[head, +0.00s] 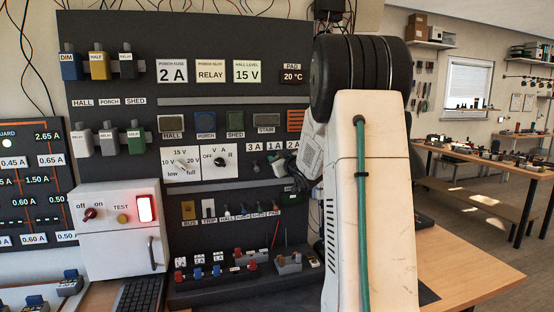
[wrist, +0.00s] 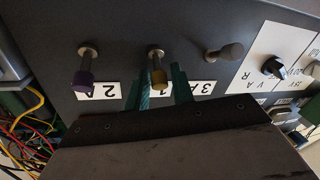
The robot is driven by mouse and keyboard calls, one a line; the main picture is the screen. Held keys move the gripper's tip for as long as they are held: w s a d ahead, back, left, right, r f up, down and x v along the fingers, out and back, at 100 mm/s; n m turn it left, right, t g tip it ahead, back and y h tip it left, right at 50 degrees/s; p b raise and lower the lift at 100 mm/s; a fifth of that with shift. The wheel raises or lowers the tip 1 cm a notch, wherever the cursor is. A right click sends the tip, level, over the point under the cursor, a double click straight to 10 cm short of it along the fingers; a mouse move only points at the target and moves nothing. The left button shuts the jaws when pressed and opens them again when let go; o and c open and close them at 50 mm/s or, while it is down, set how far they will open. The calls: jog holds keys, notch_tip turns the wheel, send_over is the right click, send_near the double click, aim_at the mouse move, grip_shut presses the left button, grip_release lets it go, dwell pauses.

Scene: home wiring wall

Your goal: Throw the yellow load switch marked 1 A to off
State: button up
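The yellow load switch (wrist: 158,76) is a short lever with a yellow tip on a metal stem, in the middle of three levers in the wrist view. Its label, seen upside down, is partly covered by my fingers. My gripper (wrist: 162,88) has two green fingers, one on each side of the yellow lever, with a visible gap between them; contact cannot be told. A purple-tipped lever (wrist: 83,78) stands left by the 2 A label, and a grey lever (wrist: 226,52) right by the 3 A label. In the head view the 1 A label (head: 271,146) shows; the levers are hard to make out.
A white plate with rotary knobs (wrist: 275,66) lies right of the levers in the wrist view. Coloured wires (wrist: 25,135) hang at the left. In the head view a white box (head: 120,235) with a lit red switch stands left, and my arm covers the panel's right side.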

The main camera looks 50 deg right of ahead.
grip_shut()
